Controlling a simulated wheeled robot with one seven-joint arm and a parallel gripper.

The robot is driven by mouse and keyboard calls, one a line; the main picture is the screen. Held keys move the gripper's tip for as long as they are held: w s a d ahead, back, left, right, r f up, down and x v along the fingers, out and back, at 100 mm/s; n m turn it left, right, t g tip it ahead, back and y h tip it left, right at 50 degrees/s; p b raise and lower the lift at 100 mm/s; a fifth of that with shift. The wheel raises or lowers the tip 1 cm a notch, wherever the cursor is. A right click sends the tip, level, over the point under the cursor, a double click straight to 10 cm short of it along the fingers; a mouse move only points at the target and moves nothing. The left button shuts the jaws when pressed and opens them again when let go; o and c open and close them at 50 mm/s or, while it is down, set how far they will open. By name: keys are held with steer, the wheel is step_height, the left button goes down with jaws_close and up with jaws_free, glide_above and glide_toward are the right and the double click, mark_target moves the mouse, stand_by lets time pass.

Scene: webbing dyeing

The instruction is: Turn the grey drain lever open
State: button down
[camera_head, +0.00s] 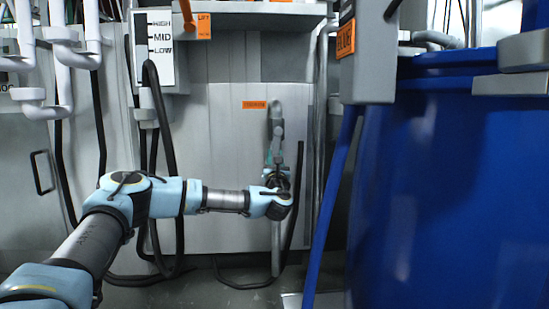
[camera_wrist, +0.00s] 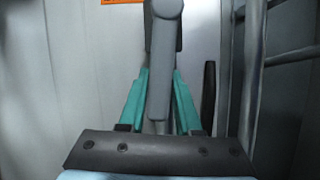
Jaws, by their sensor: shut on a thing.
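The grey drain lever (camera_wrist: 166,55) hangs down on the front of the pale panel, below a small orange label. It also shows in the head view (camera_head: 276,130), above the end of my arm. My gripper (camera_wrist: 160,95) has teal fingers, one on each side of the lever's lower part, and is shut on it. In the head view my gripper (camera_head: 274,160) is small and partly hidden by my wrist. The lever points about straight down. The exact contact between the fingertips and the lever is hard to make out.
A large blue drum (camera_head: 450,190) fills the right side. A blue pipe (camera_head: 332,200) slants down beside it. Black hoses (camera_head: 165,130) hang to the left, under a level sign (camera_head: 160,45). An orange tag (camera_head: 197,26) marks a lift handle above. A dark rod (camera_wrist: 209,95) stands right of my fingers.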

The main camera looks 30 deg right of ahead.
steer(key=c, duration=0.6)
jaws_free()
steer(key=p+v, duration=0.4)
steer(key=v, duration=0.7)
steer(key=shift+d, duration=0.1)
